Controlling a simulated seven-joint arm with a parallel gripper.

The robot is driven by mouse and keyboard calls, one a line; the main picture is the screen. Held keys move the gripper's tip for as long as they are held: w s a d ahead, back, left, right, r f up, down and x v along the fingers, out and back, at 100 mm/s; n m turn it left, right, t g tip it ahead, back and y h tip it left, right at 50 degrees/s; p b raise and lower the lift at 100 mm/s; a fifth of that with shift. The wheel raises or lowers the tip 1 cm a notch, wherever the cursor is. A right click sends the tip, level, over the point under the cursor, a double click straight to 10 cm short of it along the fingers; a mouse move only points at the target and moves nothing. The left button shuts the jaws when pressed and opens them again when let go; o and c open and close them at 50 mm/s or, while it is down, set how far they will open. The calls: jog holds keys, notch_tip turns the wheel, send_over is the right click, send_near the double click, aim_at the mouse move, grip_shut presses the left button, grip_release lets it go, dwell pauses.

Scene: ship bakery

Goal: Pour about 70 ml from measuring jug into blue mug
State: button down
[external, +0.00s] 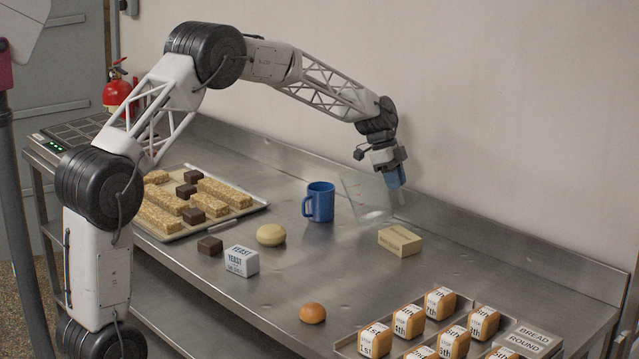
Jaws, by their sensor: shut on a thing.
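The blue mug (320,203) stands upright on the steel worktop, its handle toward the left. The clear measuring jug (364,197) is just right of the mug, with faint red marks on its wall. It looks tilted, its upper edge leaning toward the mug. My gripper (394,186) is shut on the jug at its right side. The jug's rim seems close to the mug's right edge; I cannot tell whether they touch. The liquid level in the jug and the inside of the mug cannot be made out.
A pale bun (271,235), a yeast box (241,261) and a brown bun (312,313) are in front. A tray (256,204) of bars is left; a bread tray (345,346) is front right. The wall is close behind.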

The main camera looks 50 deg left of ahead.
jog(key=s+a+r+t+h, duration=0.2)
jog(key=a+r+h, duration=0.6)
jog(key=a, duration=0.1)
jog(key=shift+s+r, duration=0.25)
jog(key=shift+s, duration=0.05)
dwell(0.4)
jog(key=shift+a+r+t+h, duration=0.25)
jog(key=shift+a+t+h, duration=0.05)
jog(key=shift+a+h, duration=0.1)
jog(key=shift+s+a+r+h, duration=0.2)
jog(key=shift+a+r+h, duration=0.1)
jog(key=shift+a, duration=0.15)
jog(key=shift+s+a+r+h, duration=0.2)
jog(key=shift+a+h, duration=0.1)
jog(key=shift+a, duration=0.15)
jog(key=shift+s+a+r+t+h, duration=0.15)
jog(key=shift+a+r+h, duration=0.1)
jog(key=shift+a, duration=0.25)
jog(key=shift+s+a+r+t+h, duration=0.15)
jog(key=shift+a+h, duration=0.1)
jog(key=shift+a, duration=0.2)
dwell(1.5)
